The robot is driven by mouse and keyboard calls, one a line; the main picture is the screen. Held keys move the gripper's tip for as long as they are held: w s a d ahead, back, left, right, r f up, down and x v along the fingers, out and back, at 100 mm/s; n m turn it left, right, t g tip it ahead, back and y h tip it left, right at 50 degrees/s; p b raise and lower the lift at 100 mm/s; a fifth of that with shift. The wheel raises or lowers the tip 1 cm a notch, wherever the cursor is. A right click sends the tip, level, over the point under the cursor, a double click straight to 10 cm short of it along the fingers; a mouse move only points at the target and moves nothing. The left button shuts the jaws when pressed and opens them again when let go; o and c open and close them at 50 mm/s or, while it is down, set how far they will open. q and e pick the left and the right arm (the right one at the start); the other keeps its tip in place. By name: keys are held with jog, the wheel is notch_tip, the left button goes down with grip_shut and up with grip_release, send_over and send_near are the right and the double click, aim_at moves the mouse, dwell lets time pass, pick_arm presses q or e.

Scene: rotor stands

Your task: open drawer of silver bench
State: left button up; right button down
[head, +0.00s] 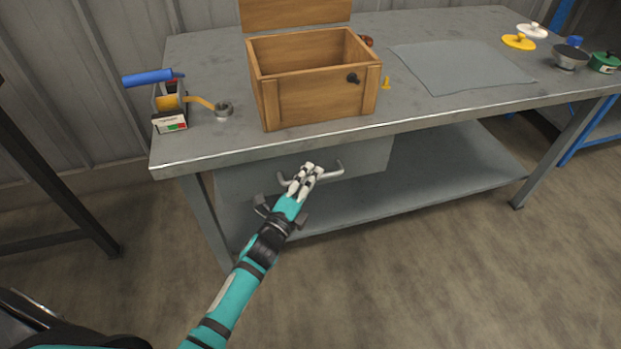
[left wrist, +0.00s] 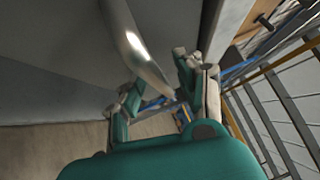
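The silver bench (head: 440,125) has a grey drawer (head: 360,157) under its top at the left. The drawer looks shut. A curved metal bar handle (head: 333,173) stands out from the drawer front and also shows in the left wrist view (left wrist: 133,42). My right gripper is not in view.
An open wooden box (head: 318,90) stands on the bench above the drawer. A small tool holder with a blue-handled tool (head: 147,76) is at the left. A grey mat (head: 462,66) lies at the right. The floor before the bench is clear.

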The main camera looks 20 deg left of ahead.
pick_arm(q)
jog(key=shift+w, duration=0.15)
jog(key=shift+c, duration=0.2)
grip_shut()
